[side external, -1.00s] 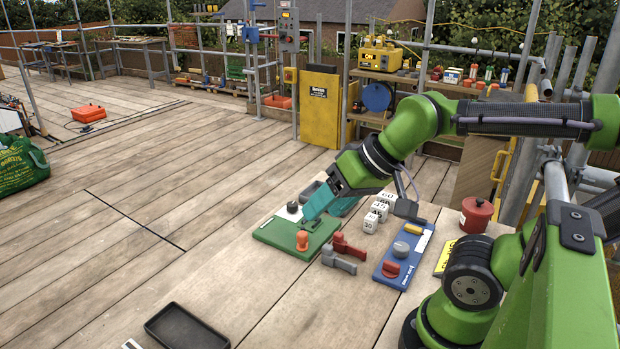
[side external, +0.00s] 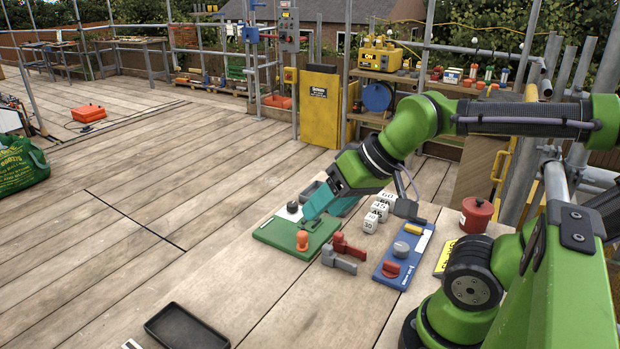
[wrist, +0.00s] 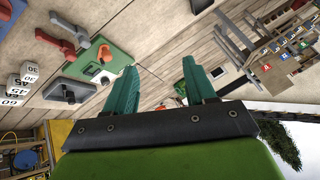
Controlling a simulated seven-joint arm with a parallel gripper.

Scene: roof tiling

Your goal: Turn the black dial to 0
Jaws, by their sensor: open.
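A small black dial (side external: 292,207) stands near the back left corner of a green board (side external: 275,235) on the deck in the side view. The board also carries an upright orange knob (side external: 302,240). My gripper (side external: 325,211) is above the board, to the right of the dial, with its teal fingers pointing down and left. In the wrist view my gripper (wrist: 160,72) is open with nothing between its fingers. The dial's marks are too small to read.
A red lever (side external: 347,246), a grey lever (side external: 338,262) and a blue board (side external: 393,276) with red and grey knobs lie right of the green board. White numbered cubes (side external: 371,222) stand behind. A black tray (side external: 186,328) lies in front.

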